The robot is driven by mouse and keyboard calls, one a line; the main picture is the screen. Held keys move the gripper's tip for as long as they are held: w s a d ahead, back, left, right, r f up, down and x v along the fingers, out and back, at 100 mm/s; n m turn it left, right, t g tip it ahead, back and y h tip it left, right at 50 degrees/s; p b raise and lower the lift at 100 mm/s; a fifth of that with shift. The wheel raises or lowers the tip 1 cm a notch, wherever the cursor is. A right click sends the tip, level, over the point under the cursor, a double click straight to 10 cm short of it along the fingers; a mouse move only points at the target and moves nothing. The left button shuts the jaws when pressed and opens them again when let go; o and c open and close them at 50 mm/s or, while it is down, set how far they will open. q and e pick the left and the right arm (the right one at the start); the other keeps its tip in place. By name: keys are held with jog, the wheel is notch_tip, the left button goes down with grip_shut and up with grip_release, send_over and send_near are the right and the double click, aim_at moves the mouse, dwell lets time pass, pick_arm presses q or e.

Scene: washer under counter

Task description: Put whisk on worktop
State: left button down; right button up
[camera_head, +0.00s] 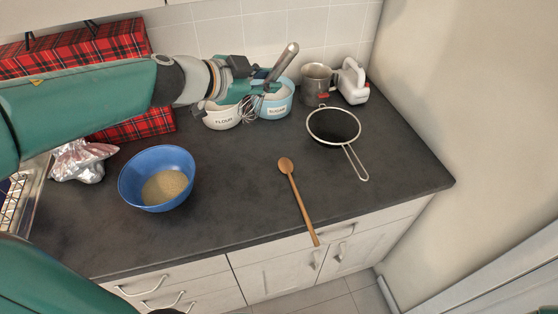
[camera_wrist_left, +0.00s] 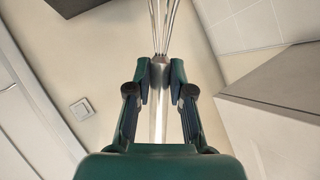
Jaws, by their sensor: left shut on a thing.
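My left gripper (camera_head: 262,86) is shut on the handle of a metal whisk (camera_head: 289,57), at the back of the dark worktop (camera_head: 238,178). The whisk is tilted, with its handle end up to the right and its wire loops down between the flour and sugar pots. I cannot tell whether the wires touch the worktop or the pots. In the left wrist view the whisk (camera_wrist_left: 159,110) lies between both fingers of the gripper (camera_wrist_left: 160,92), wires pointing away. My right gripper is not in view.
The flour pot (camera_head: 222,117) and sugar pot (camera_head: 277,101) stand by the whisk. A metal cup (camera_head: 316,80), white mixer (camera_head: 352,82), sieve (camera_head: 333,125), wooden spoon (camera_head: 298,199) and blue bowl (camera_head: 157,179) are on the worktop. The middle and right front are mostly clear.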

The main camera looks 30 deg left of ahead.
pick_arm(q)
jog(key=shift+d+f, duration=0.15)
jog(key=shift+f, duration=0.15)
notch_tip(320, 180, down, 19)
jog(key=b, duration=0.6)
jog(key=shift+w+f, duration=0.15)
jog(key=shift+w, duration=0.1)
jog(key=c, duration=1.5)
grip_release()
jog(key=shift+f+b, duration=0.2)
jog(key=shift+b, duration=0.1)
jog(key=o, duration=0.5)
jog(key=shift+c, duration=0.2)
jog(key=shift+r, duration=0.1)
